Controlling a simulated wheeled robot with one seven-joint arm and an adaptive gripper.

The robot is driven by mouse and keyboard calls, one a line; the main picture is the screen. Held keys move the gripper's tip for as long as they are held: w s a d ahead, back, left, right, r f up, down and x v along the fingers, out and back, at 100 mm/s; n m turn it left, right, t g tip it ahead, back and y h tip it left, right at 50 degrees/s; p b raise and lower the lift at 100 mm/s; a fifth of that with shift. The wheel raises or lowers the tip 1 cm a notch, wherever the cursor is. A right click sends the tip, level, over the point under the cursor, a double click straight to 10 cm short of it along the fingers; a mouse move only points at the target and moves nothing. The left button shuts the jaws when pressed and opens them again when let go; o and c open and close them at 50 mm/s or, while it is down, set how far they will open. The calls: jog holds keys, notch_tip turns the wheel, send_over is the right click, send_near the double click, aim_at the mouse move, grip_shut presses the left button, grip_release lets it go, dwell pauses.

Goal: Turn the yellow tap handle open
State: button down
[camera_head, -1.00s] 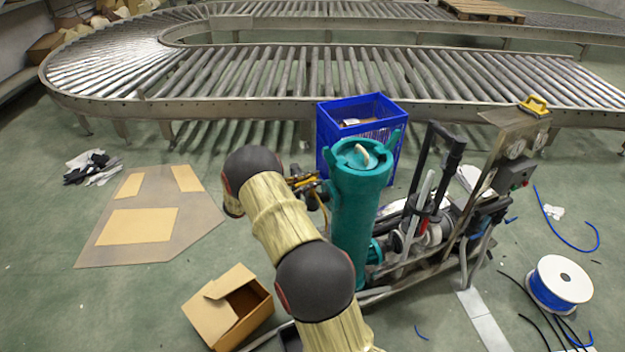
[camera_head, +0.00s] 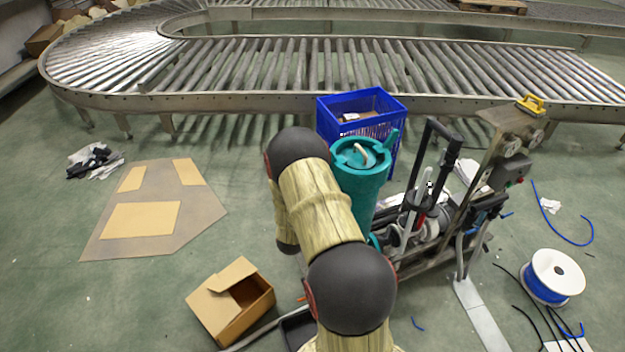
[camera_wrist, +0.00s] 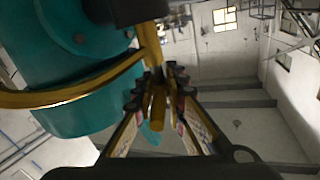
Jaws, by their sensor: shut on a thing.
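In the wrist view the yellow tap handle (camera_wrist: 150,43) is a yellow bar beside a large teal body. Its end runs down between the fingers of my gripper (camera_wrist: 159,84), which is shut on it. A curved yellow band (camera_wrist: 60,97) crosses the front of the teal body at left. In the head view the teal cylinder (camera_head: 365,180) stands upright on the machine skid, with a pale piece on its top. My arm covers its left side there and hides my gripper and the yellow handle.
A blue crate (camera_head: 360,103) stands behind the cylinder. Black frames and hoses (camera_head: 440,165) and a control panel (camera_head: 508,170) stand to the right. An open cardboard box (camera_head: 230,300) lies on the floor at lower left. A roller conveyor (camera_head: 270,65) spans the back.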

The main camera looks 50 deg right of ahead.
jog(key=n+t+y+b, duration=0.1)
jog(key=n+t+y, duration=0.1)
jog(key=n+t+y+b, duration=0.1)
jog(key=n+t+y, duration=0.1)
jog(key=t, duration=0.1)
jog(key=shift+d+r+t, duration=0.1)
jog(key=shift+d+t, duration=0.1)
jog(key=shift+t, duration=0.1)
jog(key=shift+w+a+n+t+y+b, duration=0.15)
jog(key=shift+n+t+y+b, duration=0.6)
jog(key=shift+n+t+y, duration=0.75)
jog(key=shift+r+y, duration=0.1)
jog(key=shift+y, duration=0.4)
jog(key=c, duration=2)
grip_release()
jog(key=shift+o, duration=0.5)
